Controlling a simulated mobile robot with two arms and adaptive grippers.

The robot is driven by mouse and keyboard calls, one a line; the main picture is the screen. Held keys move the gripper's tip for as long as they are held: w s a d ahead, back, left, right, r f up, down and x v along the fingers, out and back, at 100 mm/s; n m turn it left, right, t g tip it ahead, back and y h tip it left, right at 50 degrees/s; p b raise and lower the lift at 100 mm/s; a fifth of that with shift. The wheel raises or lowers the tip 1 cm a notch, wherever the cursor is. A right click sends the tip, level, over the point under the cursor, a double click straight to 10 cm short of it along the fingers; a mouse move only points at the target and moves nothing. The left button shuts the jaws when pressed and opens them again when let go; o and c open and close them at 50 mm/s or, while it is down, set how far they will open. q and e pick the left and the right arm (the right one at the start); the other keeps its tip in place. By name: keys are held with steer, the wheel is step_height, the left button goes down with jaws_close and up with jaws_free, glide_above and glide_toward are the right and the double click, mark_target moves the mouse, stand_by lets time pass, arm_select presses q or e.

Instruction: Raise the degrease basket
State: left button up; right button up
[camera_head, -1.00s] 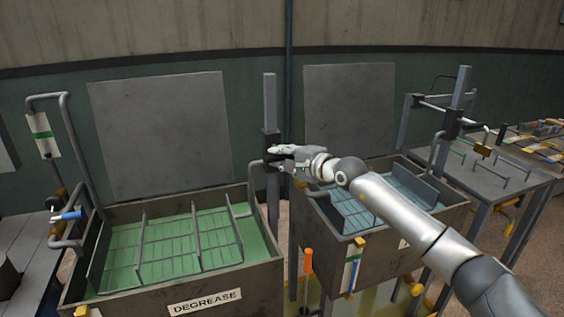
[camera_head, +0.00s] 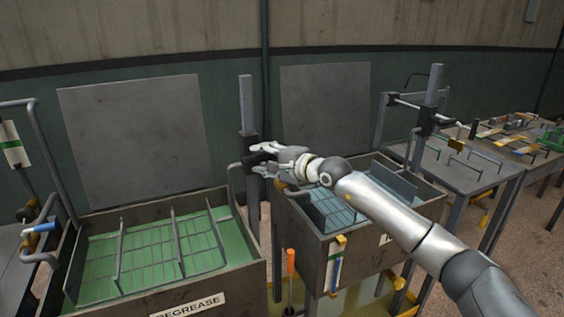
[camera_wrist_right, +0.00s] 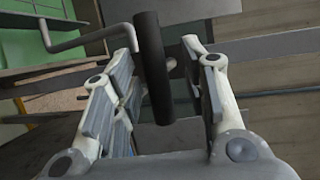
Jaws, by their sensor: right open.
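The degrease basket (camera_head: 175,244), a rack of thin grey bars, sits low in green liquid inside the brown tank labelled DEGREASE (camera_head: 262,279). A grey bent arm (camera_head: 232,182) runs from the tank side to a dark slider (camera_head: 248,146) on an upright post (camera_head: 246,100). My right gripper (camera_head: 262,160) is at this slider, beside the post. In the right wrist view, its open fingers stand on both sides of a black handle (camera_wrist_right: 154,75), with gaps visible; I cannot tell whether either finger touches it. My left gripper is out of view.
A second tank (camera_head: 312,234) with bluish liquid stands close on the right, under my right forearm. An orange-handled tool (camera_head: 291,262) stands between the tanks. A grey table (camera_head: 465,165) is farther right. A bent pipe frame (camera_head: 52,150) rises at left.

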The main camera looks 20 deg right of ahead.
steer(key=v, duration=1)
steer(key=shift+r, duration=0.2)
steer(key=shift+s, duration=0.15)
